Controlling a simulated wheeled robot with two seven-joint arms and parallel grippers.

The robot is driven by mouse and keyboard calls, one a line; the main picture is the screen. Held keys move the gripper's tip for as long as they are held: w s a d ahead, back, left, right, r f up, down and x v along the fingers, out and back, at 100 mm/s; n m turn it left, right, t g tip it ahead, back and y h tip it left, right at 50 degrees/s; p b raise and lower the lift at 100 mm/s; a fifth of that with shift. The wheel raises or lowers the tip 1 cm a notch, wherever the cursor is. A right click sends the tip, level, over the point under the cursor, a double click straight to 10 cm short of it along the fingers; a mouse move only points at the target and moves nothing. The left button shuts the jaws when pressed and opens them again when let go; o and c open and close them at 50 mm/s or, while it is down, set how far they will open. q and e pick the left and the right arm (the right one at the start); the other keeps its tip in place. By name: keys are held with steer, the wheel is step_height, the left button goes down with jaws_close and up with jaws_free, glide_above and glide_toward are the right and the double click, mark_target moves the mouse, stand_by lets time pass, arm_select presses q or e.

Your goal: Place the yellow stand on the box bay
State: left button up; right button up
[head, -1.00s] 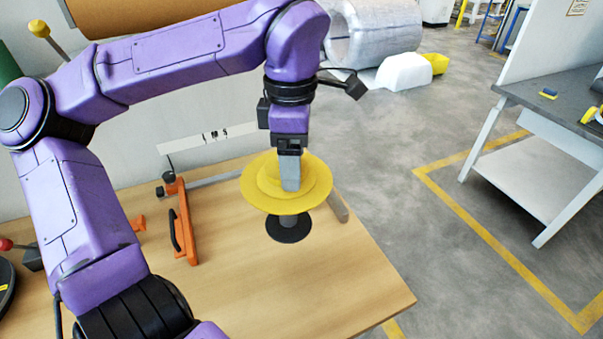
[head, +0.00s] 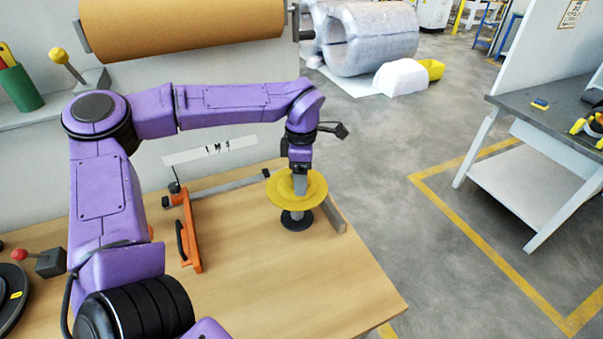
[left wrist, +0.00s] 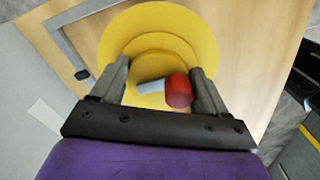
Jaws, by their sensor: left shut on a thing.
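The yellow stand (head: 279,198) has a round yellow disc, a short grey post and a round black base (head: 297,223). It is upright at the back right of the wooden table (head: 275,275). My left gripper (head: 299,192) points down and is shut on its top. I cannot tell whether the base touches the table. No box bay is clearly identifiable. My right gripper is not in view.
An orange clamp-like tool (head: 189,235) lies to the left. The table's front right is clear. A brown roll (head: 185,27) hangs behind.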

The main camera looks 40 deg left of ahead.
arm_select(q)
steer(key=shift+f, duration=0.4)
steer(key=shift+w+f, duration=0.2)
steer(key=shift+w, duration=0.1)
steer(key=shift+s, duration=0.1)
steer(key=o, duration=1.8)
step_height(320, 180, up, 12)
steer(key=shift+r+b, duration=0.15)
steer(key=shift+b, duration=0.5)
